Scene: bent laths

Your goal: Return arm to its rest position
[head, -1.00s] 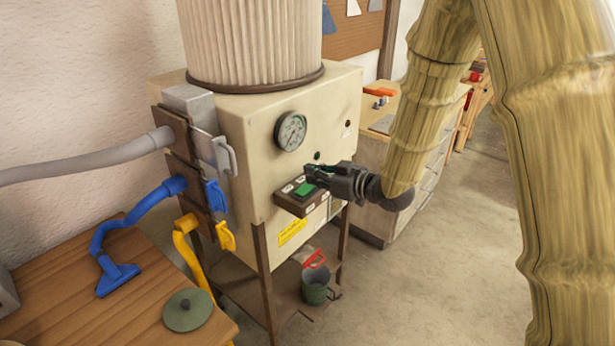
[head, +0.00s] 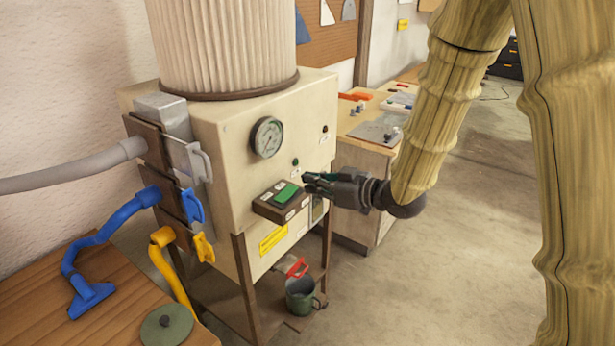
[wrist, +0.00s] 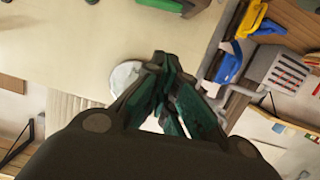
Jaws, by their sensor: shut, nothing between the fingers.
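My gripper (head: 312,182) is shut and empty, just right of the control box with the green switch (head: 287,193) on the front of the cream machine (head: 225,130). A small gap appears to lie between the fingertips and the box. In the wrist view my gripper (wrist: 165,75) has its dark green fingers together, with the cream panel and the round gauge (wrist: 125,77) behind them. My tan, jointed arm reaches in from the upper right of the head view.
Grey, blue and yellow hoses (head: 165,260) join the machine's left side. A wooden table (head: 40,315) stands at lower left. A workbench (head: 365,160) with tools stands behind my gripper. Open floor (head: 430,270) lies right.

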